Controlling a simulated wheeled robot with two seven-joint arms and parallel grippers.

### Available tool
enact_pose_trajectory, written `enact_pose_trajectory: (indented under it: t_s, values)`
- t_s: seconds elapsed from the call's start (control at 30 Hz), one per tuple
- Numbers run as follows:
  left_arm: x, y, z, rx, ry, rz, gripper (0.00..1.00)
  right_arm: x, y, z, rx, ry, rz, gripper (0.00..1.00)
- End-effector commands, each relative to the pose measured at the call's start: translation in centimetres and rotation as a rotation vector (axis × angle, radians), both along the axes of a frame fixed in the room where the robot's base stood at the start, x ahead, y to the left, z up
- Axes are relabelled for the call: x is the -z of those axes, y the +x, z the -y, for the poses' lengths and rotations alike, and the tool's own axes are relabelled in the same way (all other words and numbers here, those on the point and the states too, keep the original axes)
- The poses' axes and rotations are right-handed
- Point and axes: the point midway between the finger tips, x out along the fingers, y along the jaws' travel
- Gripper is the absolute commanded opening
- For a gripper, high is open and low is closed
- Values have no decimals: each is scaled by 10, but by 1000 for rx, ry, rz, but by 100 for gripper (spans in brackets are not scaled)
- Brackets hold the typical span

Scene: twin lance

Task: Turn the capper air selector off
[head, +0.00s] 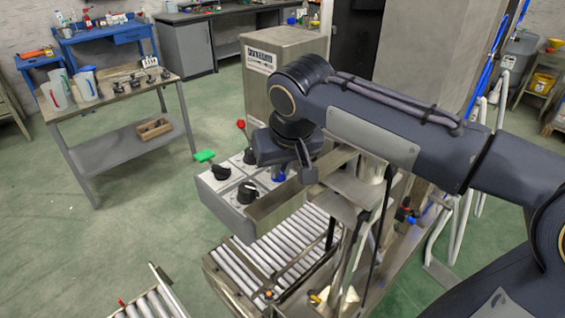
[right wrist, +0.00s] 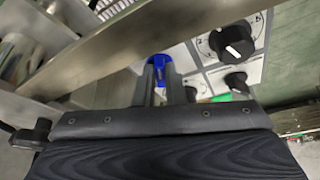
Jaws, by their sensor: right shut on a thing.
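A grey control panel (head: 222,200) stands beside the roller conveyor and carries several knobs. A blue selector knob (right wrist: 160,66) is at my right gripper's fingertips (right wrist: 161,78), and the gripper is shut on it. In the head view, only part of the blue knob (head: 277,174) shows below the dark gripper body, which hides the fingertips. Two black knobs with white marks, a larger one (right wrist: 232,42) and a smaller one (right wrist: 237,82), sit to its right in the wrist view. The panel labels are too small to read. My left gripper is out of view.
A metal rail (right wrist: 130,50) crosses close to my right gripper. A red-knobbed lever (head: 241,125) rises behind the panel. The roller conveyor (head: 270,255) runs in front. A steel cabinet (head: 285,60) stands behind. Open green floor lies to the left.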

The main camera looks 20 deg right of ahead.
Motion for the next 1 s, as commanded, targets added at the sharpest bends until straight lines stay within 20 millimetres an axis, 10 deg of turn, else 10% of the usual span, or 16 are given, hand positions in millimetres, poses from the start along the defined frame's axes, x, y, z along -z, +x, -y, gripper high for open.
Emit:
enact_pose_trajectory:
  t_s: [0.8, 1.0]
  values:
    - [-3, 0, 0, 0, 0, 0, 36, -1, 1, -2, 120, 2, 1, 0]
    - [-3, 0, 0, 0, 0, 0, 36, -1, 0, -2, 120, 1, 1, 32]
